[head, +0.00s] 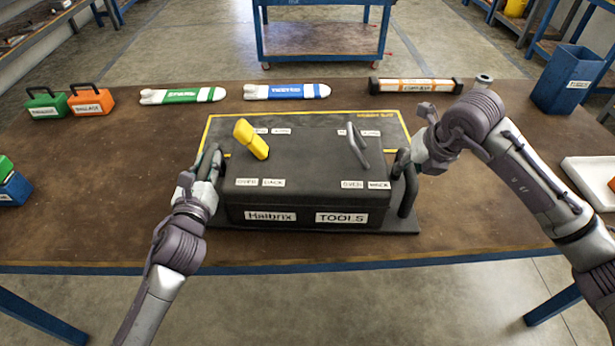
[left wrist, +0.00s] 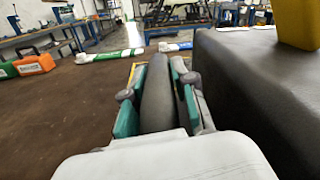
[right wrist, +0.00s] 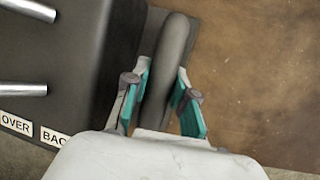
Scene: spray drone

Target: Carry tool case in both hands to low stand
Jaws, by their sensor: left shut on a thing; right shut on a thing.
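The black tool case (head: 300,190) sits on a dark mat with a yellow outline (head: 385,118) on the brown table. Its front carries "Halbrix" and "TOOLS" labels. A yellow handle (head: 251,139) and a grey metal handle (head: 358,146) stand on its lid. My left gripper (head: 213,165) is shut on the case's left side handle, whose dark bar shows between the fingers in the left wrist view (left wrist: 158,95). My right gripper (head: 405,165) is at the right side handle (head: 409,190); the right wrist view shows that bar (right wrist: 168,70) between its fingers. I cannot identify the low stand for certain.
A blue wheeled cart (head: 322,38) stands beyond the table. Along the table's back lie a green-labelled tube (head: 182,96), a blue-labelled tube (head: 287,91) and an orange-labelled tube (head: 416,85). Small green and orange cases (head: 91,101) are at left, a blue bin (head: 567,80) at right.

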